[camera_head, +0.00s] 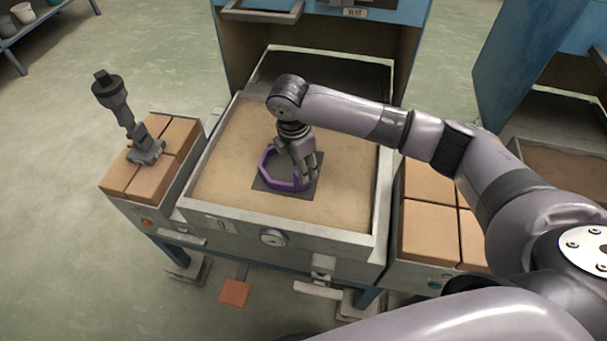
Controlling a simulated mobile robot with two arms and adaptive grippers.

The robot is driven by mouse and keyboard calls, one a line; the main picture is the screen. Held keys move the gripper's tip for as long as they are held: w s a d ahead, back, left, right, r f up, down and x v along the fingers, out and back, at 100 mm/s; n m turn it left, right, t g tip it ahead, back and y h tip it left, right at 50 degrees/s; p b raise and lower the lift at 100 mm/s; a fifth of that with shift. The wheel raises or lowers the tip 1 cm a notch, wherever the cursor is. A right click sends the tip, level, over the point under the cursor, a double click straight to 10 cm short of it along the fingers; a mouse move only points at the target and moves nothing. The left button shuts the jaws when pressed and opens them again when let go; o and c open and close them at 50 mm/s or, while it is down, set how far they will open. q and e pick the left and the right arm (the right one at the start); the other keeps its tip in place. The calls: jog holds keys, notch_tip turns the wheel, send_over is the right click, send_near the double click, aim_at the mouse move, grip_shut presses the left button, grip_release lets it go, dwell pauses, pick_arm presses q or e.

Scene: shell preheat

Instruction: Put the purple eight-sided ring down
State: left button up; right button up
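The purple eight-sided ring (267,168) is over a dark square plate (290,192) in the middle of the sand-filled tray (230,165). It looks level, and it seems to rest on the plate, though a small gap cannot be ruled out. My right gripper (307,174) points down at the ring's right side, with its fingers at the ring's wall. The fingers hide part of that wall, so I cannot tell whether they are closed on it. My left gripper is not in view.
A dark tool (124,118) stands on tan blocks (155,181) left of the tray. More tan blocks (430,230) lie right of it. A blue oven-like chamber (411,45) opens behind the tray. Bare sand surrounds the plate. A gauge (273,238) sits on the front wall.

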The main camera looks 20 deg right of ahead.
jog(key=r, duration=0.6)
jog(key=shift+s+a, duration=0.1)
jog(key=shift+a, duration=0.25)
dwell(0.9)
